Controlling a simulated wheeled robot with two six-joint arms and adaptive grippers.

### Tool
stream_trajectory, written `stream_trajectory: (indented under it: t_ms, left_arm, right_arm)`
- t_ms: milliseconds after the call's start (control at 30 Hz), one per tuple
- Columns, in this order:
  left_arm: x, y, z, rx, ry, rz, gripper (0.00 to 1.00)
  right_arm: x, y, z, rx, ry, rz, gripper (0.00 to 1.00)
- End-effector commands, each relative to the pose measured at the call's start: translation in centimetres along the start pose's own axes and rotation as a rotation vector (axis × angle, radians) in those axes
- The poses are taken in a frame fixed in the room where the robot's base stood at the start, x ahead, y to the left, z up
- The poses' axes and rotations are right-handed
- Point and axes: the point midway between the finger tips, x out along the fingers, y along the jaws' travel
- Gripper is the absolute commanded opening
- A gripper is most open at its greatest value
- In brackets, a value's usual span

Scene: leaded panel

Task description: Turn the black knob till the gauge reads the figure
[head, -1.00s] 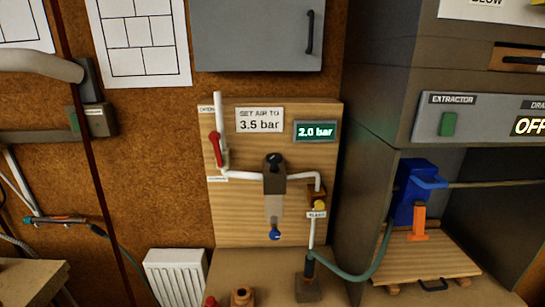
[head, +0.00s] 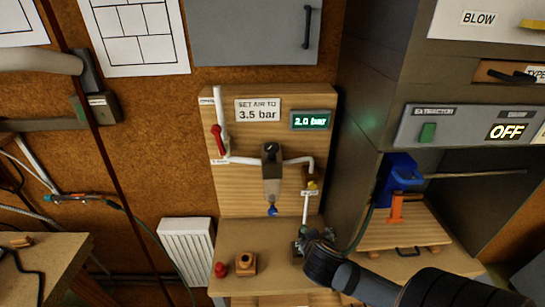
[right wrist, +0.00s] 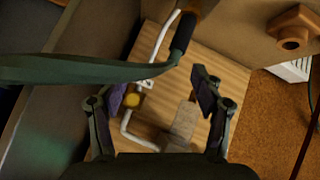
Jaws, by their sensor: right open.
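The black knob (head: 270,149) sits on top of the grey regulator (head: 272,175) on the wooden panel board. The green gauge (head: 310,120) at its upper right reads 2.0 bar. A white sign (head: 258,110) gives the figure, 3.5 bar. My right gripper (head: 318,238) is below and right of the knob, apart from it, in front of the lower pipe. In the right wrist view it is open and empty (right wrist: 160,90), with the regulator's pale bowl (right wrist: 181,128) and a yellow fitting (right wrist: 132,100) beyond; I cannot make out the knob there. My left gripper is not in view.
A red lever (head: 218,140) stands left of the regulator on white pipe. A green hose (right wrist: 80,68) with a black end (right wrist: 183,35) crosses near my right fingers. A dark cabinet (head: 365,120) stands right of the board. A copper-coloured block (head: 245,263) sits on the shelf below.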

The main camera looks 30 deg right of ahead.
Motion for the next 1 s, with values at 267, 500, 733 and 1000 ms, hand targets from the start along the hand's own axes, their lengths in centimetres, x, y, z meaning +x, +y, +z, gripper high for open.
stream_trajectory:
  t_ms: [267, 500, 733, 1000]
  left_arm:
    - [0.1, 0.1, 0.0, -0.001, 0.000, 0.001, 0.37]
    - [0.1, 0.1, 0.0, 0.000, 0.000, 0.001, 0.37]
    - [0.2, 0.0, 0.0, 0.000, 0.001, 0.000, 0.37]
    - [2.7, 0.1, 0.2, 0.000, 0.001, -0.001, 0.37]
  right_arm:
    - [-2.7, 3.1, -14.5, 0.199, 0.575, -0.015, 0.67]
    - [-6.6, 0.4, -20.5, 0.275, 0.810, -0.237, 0.67]
    - [-6.9, 0.0, -21.0, 0.291, 0.826, -0.267, 0.67]
    - [-5.0, -0.2, -22.4, 0.302, 0.825, -0.264, 0.67]
